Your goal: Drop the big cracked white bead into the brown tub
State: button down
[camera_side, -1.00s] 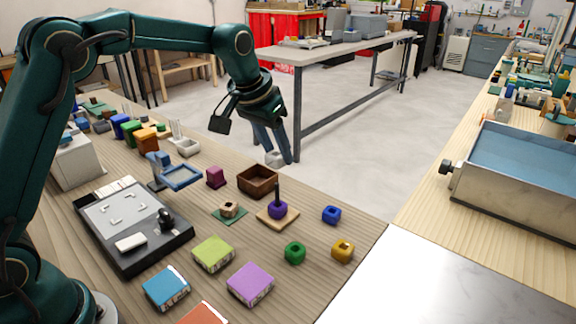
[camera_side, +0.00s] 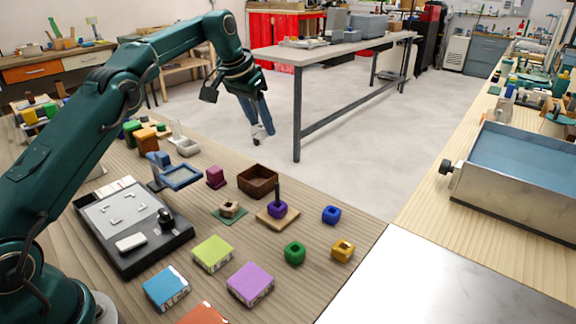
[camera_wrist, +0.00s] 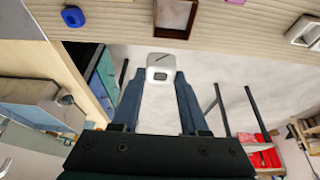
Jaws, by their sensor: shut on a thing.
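My gripper (camera_side: 260,134) is shut on the white bead and holds it up in the air past the far edge of the workbench. In the wrist view the white bead (camera_wrist: 161,73) sits between the blue fingertips, with a dark line on its top and a dark hole in its near face. In the side view the bead is small and hard to make out. The brown tub (camera_side: 258,190) stands upright on the bench near its far edge, below and apart from my gripper. Part of the tub (camera_wrist: 176,18) shows at the top of the wrist view.
A purple bead (camera_side: 277,209) sits on a peg on a wooden base beside the tub. Blue (camera_side: 331,214), green (camera_side: 295,252) and yellow (camera_side: 343,250) beads lie to the right. A magenta block (camera_side: 215,177) and a blue tray (camera_side: 181,177) stand left of the tub.

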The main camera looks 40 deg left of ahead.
aim_at(257, 138)
jog(key=shift+f, duration=3)
jog(key=shift+c, duration=1.7)
grip_release()
jog(key=shift+v, duration=2.55)
